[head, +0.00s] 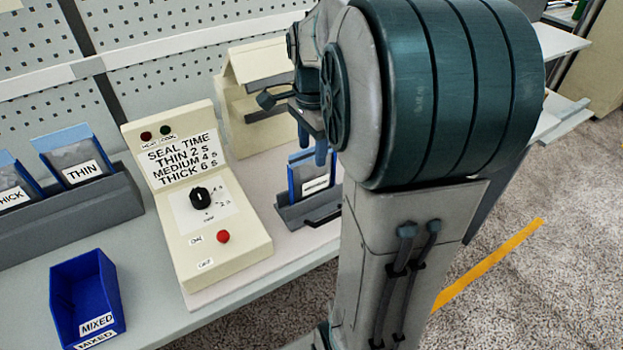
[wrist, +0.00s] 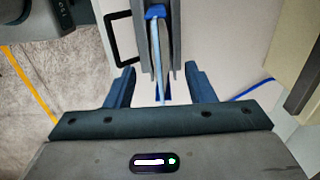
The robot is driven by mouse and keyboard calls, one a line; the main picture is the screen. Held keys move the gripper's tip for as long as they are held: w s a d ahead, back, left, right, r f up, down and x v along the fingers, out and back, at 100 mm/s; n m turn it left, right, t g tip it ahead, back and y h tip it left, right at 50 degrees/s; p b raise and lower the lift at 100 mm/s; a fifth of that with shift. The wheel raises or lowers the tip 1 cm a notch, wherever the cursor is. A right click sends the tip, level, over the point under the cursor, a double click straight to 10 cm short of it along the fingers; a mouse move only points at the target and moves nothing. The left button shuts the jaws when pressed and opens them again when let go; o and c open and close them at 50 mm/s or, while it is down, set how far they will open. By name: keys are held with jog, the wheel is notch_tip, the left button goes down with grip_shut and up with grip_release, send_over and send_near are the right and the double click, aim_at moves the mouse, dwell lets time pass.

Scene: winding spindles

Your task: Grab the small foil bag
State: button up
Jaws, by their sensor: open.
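A foil bag with blue edges and a white label (head: 315,184) stands upright in a grey holder (head: 297,212) to the right of the sealing machine. The label is too small to read. In the wrist view the bag (wrist: 156,52) shows edge-on as a thin upright strip. My gripper (head: 312,146) is open above the bag in the head view. In the wrist view my gripper's fingers (wrist: 159,78) stand on either side of the bag's near end, with a gap on each side. My arm hides part of the area right of the holder.
A cream sealing machine (head: 205,215) with a dial stands left of the holder. Bags marked THIN (head: 80,165) and THICK (head: 14,188) sit in a grey rack (head: 112,207). A blue MIXED bin (head: 85,290) is at the front left. A cream device (head: 250,125) stands behind.

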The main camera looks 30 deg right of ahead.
jog(key=shift+f, duration=0.75)
grip_shut()
jog(key=shift+r, duration=0.15)
